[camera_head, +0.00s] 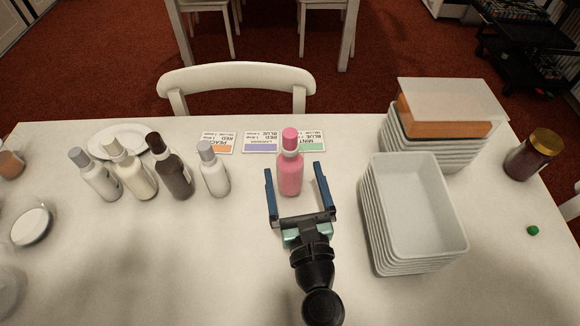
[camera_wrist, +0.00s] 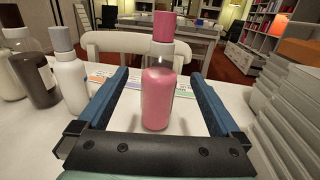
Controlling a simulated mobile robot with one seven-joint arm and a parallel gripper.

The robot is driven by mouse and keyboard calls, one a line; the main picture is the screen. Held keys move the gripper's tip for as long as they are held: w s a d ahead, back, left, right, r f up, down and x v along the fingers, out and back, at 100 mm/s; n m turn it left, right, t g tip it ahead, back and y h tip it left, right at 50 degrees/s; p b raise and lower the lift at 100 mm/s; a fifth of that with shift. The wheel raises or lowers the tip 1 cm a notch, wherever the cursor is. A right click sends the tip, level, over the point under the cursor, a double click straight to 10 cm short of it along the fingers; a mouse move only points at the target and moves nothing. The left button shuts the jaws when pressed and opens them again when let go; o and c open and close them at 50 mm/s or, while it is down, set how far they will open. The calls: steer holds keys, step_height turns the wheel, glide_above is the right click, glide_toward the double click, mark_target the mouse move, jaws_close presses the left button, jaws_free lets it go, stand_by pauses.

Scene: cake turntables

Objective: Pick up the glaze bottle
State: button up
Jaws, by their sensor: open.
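The glaze bottle, a pink bottle with a pink cap (camera_head: 290,172), stands upright on the white table. My gripper (camera_head: 293,169) is open, with one blue finger to the left of the bottle and one to the right. In the wrist view the bottle (camera_wrist: 158,97) stands between the two fingers of the gripper (camera_wrist: 160,74), with a gap on each side. Neither finger appears to touch it. The bottle's base is visible just beyond the palm bar.
Several other bottles, including a dark brown one (camera_head: 170,168) and a grey-capped white one (camera_head: 213,170), stand to the left. Stacked white trays (camera_head: 372,225) stand close on the right. Printed cards (camera_head: 262,142) lie behind the pink bottle. A dark jar (camera_head: 530,158) is far right.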

mark_target(293, 170)
steer(key=w, duration=0.5)
steer(key=shift+a+f, duration=0.15)
steer(key=shift+a, duration=0.25)
jaws_close()
